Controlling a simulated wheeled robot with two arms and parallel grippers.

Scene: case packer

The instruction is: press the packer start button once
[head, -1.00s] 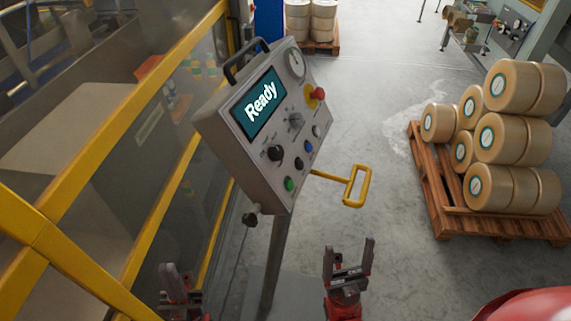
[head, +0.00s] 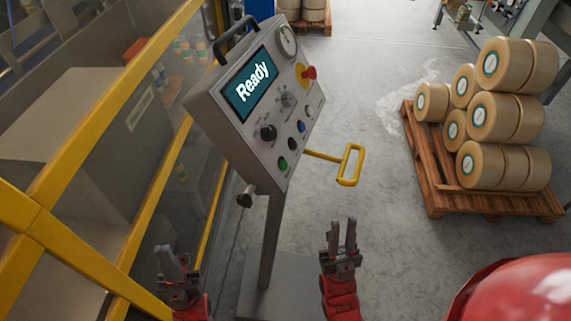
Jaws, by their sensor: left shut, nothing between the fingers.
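The packer's grey control box (head: 232,125) stands tilted on a post, and its screen (head: 251,84) reads "Ready". A green button (head: 283,164) sits at the lower left of its face, beside a black one (head: 292,144) and a blue one (head: 301,127). Button labels are too small to read. My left gripper (head: 172,260) is shut and empty, below and left of the box. My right gripper (head: 342,232) is below and right of the box, apart from it, with a narrow gap between its fingers and nothing held.
A red emergency stop (head: 308,73) and dark knobs share the panel. A yellow handle (head: 351,166) juts out to its right. A yellow-framed guard (head: 110,95) closes the left side. A pallet (head: 432,205) of rolls stands at right. Floor between is clear.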

